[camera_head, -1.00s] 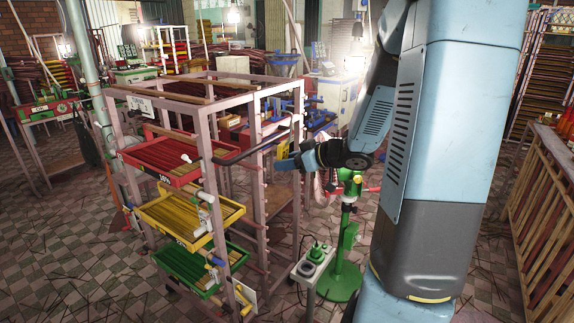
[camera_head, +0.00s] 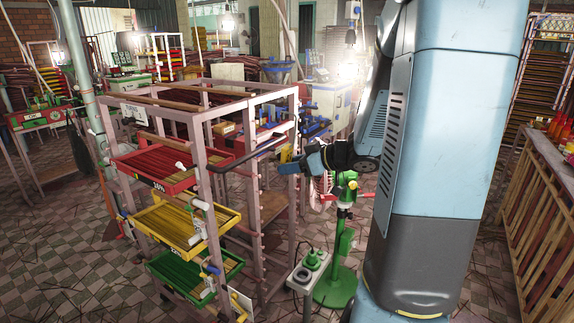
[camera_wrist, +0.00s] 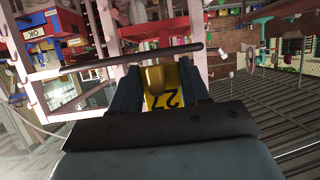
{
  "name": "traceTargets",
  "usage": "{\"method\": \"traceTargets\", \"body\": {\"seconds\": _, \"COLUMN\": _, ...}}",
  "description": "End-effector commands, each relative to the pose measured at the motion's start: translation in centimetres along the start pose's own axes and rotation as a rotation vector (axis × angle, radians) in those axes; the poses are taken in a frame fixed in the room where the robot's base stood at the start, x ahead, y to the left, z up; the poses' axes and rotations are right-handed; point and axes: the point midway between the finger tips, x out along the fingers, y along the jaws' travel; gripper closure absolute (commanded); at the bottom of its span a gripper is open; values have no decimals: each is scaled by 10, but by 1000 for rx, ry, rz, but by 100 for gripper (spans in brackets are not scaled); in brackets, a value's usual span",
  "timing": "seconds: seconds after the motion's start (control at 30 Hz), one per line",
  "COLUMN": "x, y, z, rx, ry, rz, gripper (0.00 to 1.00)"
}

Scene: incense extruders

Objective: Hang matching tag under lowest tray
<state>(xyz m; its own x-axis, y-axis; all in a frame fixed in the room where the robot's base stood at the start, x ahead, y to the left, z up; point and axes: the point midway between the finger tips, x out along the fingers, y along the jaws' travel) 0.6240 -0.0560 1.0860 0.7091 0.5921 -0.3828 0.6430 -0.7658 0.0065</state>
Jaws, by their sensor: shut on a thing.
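My gripper (camera_wrist: 158,78) is shut on a yellow tag (camera_wrist: 166,90) with dark figures, seemingly "27", seen upside down between the two fingers in the wrist view. In the head view my gripper (camera_head: 287,161) is at the right side of a pinkish metal rack (camera_head: 204,200), at about the height of its upper tray. The rack holds a red tray (camera_head: 170,186) on top, a yellow tray (camera_head: 155,232) in the middle and a green tray (camera_head: 178,287) lowest, each with sticks. The red and yellow trays bear dark front labels, too small to read surely.
A dark bar (camera_head: 256,150) sticks out from the rack near my gripper and crosses the wrist view (camera_wrist: 125,62). A green stand (camera_head: 341,235) and a small table with a green-topped device (camera_head: 312,258) stand right of the rack. A wooden slatted counter (camera_head: 530,210) is at far right.

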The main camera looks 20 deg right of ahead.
Motion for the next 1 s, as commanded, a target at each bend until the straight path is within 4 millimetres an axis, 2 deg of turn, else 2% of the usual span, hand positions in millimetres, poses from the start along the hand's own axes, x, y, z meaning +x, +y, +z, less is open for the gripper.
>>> {"method": "traceTargets", "body": {"seconds": 0.8, "x": -49, "y": 0, "z": 20, "rx": 0, "ry": -1, "rz": 1, "gripper": 90}}
{"method": "traceTargets", "body": {"seconds": 1.0, "x": -56, "y": 0, "z": 23, "rx": 0, "ry": 0, "rz": 0, "gripper": 90}}
